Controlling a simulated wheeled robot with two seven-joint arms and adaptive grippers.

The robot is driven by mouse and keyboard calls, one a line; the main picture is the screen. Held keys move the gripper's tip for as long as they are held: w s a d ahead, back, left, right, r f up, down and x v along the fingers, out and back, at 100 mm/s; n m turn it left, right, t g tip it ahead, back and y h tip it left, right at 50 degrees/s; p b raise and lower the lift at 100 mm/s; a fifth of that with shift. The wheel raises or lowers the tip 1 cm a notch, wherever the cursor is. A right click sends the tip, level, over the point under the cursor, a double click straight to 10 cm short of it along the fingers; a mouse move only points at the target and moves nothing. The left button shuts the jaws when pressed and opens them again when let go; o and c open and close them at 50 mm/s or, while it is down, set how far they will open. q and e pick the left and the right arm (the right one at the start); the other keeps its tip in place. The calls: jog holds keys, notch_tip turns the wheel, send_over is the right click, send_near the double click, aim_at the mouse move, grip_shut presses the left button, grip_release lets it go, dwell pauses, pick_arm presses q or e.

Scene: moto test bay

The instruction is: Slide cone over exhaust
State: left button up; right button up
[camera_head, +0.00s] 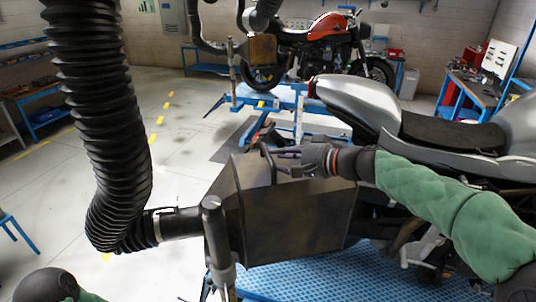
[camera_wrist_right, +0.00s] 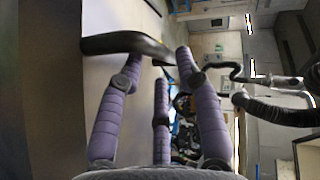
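The cone (camera_head: 300,222) is a large dark metal hood joined to a thick black ribbed hose (camera_head: 105,130). It stands behind the silver motorcycle (camera_head: 370,105), with its wide end toward the bike. A handle (camera_head: 266,160) rises from its top; its dark bar (camera_wrist_right: 125,42) crosses the fingertips in the right wrist view. My right gripper (camera_head: 283,161) is at this handle, its purple fingers (camera_wrist_right: 158,62) spread apart, with no closed grip visible. The exhaust cannot be made out; the cone covers much of the bike's rear. Part of my left arm (camera_head: 45,286) shows at bottom left, its fingers out of view.
A grey post (camera_head: 217,240) stands in front of the cone. The bike is above a blue perforated platform (camera_head: 320,278). A red motorcycle (camera_head: 325,28) on a blue lift stands behind, with a second hood (camera_head: 262,50) beside it. Open floor (camera_head: 185,130) lies at left.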

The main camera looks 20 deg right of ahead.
aim_at(269, 157)
jog(key=shift+p+x, duration=0.4)
jog(key=shift+x, duration=1.55)
jog(key=shift+w+a, duration=0.15)
grip_shut()
